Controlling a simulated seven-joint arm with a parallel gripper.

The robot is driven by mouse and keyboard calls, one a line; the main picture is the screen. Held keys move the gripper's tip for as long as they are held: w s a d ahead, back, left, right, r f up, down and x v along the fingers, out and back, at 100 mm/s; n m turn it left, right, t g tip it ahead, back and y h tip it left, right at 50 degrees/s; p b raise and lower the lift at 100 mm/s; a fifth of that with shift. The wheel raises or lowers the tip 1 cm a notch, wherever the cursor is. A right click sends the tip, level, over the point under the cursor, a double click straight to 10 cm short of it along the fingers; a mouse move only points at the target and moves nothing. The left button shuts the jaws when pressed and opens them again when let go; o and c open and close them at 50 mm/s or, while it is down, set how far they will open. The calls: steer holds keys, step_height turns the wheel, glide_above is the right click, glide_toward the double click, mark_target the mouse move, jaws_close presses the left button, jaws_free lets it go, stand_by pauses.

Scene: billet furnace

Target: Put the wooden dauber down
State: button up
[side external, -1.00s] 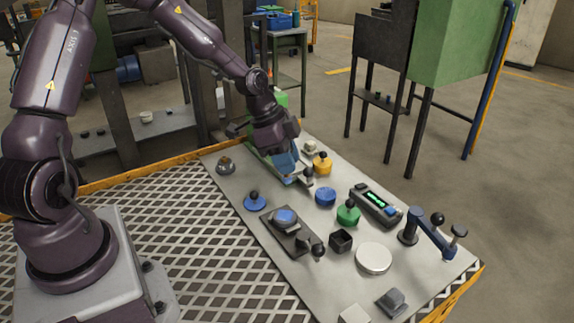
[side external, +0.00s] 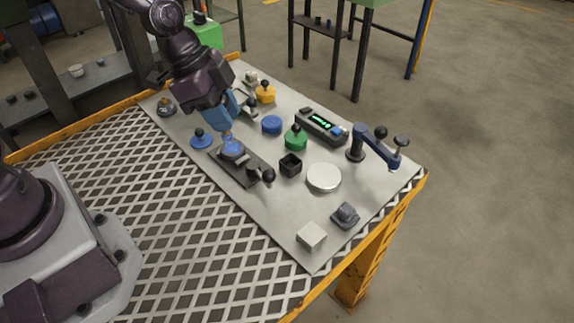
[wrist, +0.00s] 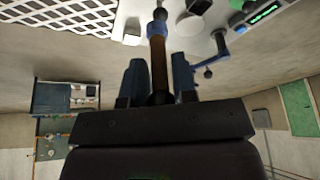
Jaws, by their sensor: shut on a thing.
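In the wrist view, the wooden dauber (wrist: 158,65) is a brown shaft with a blue collar and dark tip. It sticks out between the two blue fingers of my gripper (wrist: 158,78), which is shut on it. In the side view the fingers mostly hide the dauber. Its lower end is just above or at the blue pad; I cannot tell whether they touch.
A blue knobbed piece (side external: 201,140) stands left of the plate.

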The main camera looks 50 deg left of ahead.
steer(key=w+d+f, duration=0.1)
steer(key=w+f, duration=0.2)
steer(key=w, duration=0.1)
steer(key=w+d+f, duration=0.1)
steer(key=w+f, duration=0.2)
steer(key=w, duration=0.1)
steer(key=w+d+f, duration=0.1)
steer(key=w+f, duration=0.2)
steer(key=f, duration=0.1)
steer(key=shift+w+d, duration=0.3)
steer(key=shift+w, duration=0.1)
steer(key=shift+w+f, duration=0.2)
steer(key=shift+f, duration=1.55)
steer(key=shift+f, duration=0.15)
steer(key=o, duration=0.9)
